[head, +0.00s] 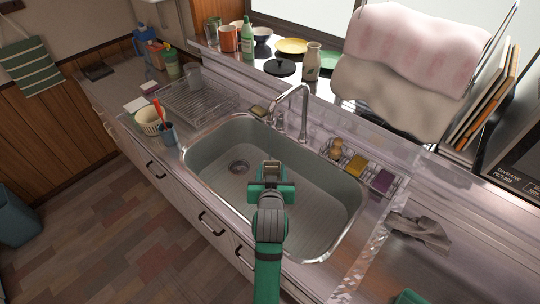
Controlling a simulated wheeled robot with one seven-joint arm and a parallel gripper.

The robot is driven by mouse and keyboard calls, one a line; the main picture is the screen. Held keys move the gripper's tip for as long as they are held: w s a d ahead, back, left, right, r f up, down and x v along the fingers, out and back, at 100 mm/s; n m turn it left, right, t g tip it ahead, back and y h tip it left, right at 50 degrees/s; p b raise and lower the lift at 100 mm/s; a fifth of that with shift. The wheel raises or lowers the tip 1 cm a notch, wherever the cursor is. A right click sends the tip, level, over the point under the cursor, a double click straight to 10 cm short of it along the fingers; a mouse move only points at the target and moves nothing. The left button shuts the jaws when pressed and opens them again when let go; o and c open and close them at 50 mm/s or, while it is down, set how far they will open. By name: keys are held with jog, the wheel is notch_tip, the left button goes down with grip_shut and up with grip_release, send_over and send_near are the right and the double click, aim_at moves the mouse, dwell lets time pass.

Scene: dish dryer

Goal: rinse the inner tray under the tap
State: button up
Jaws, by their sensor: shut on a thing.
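My gripper (271,168) is over the middle of the steel sink (225,133), below and in front of the tap (304,100). It is shut on a small grey-brown thing between its fingers. I cannot tell whether this is the inner tray, as my gripper hides much of it. The tap's spout curves over the back of the sink, and I see no clear stream of water. The sink floor has faint ribbed lines, and a round drain (240,167) shows to the left of my gripper.
A wire dish rack (196,103) stands left of the sink. A caddy with sponges (357,166) sits at its right rear. A grey cloth (420,230) lies on the right counter. A bowl (149,121) and utensil cup (168,134) stand by the left front edge. Bottles and dishes line the sill.

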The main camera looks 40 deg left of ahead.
jog(key=shift+s+d+r, duration=0.45)
jog(key=shift+s+r, duration=0.2)
jog(key=shift+s, duration=0.05)
jog(key=shift+s+d+r, duration=0.4)
jog(key=shift+s+r, duration=0.3)
jog(key=shift+s+d+r, duration=0.45)
jog(key=shift+s+r, duration=0.2)
jog(key=shift+s, duration=0.05)
